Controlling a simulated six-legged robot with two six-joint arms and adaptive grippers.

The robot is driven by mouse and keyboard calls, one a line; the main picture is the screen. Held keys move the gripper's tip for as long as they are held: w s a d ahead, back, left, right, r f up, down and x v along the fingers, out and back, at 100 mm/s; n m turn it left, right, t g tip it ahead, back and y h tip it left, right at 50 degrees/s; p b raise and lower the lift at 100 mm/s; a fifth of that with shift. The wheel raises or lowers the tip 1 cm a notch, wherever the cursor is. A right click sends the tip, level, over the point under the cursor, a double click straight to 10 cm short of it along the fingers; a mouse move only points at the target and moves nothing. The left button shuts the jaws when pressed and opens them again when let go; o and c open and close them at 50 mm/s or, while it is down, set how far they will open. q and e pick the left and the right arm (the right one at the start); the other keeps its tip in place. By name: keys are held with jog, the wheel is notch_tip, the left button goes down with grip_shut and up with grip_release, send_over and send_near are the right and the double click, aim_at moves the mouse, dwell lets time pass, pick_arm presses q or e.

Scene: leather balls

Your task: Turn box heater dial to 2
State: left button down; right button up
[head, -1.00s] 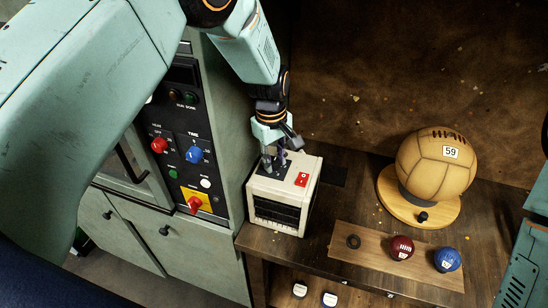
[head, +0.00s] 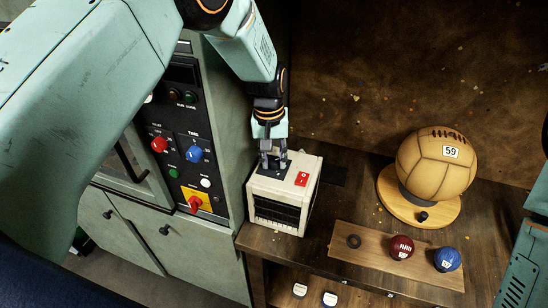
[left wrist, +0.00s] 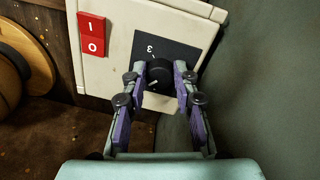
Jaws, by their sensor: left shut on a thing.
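The box heater (head: 283,194) is a small cream box with a dark front grille, standing on the wooden bench. Its top has a black dial plate and a red switch (head: 302,179) marked I and O. My left gripper (head: 273,166) points down at the top of the heater. In the left wrist view, the black dial (left wrist: 158,76) sits between the fingers of my left gripper (left wrist: 163,85), which are shut on it. A white "3" shows on the plate above the dial. A light mark shows on the dial; the other numbers are hidden. My right gripper is not in view.
A green cabinet with a control panel (head: 187,150) stands close left of the heater. To the right, a leather ball (head: 436,165) marked 59 rests on a round wooden stand.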

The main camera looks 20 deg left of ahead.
aim_at(271, 160)
pick_arm(q)
jog(key=m, duration=0.5)
jog(key=shift+w+a+r+m, duration=0.1)
jog(key=shift+w+r+m, duration=0.15)
jog(key=shift+w+m, duration=0.15)
dwell(0.4)
jog(key=c, duration=1.4)
grip_release()
jog(key=o, duration=0.4)
jog(key=shift+s+f, duration=0.15)
jog(key=shift+s, duration=0.05)
jog(key=r, duration=0.7)
jog(key=shift+a+r, duration=0.25)
jog(key=shift+f, duration=0.1)
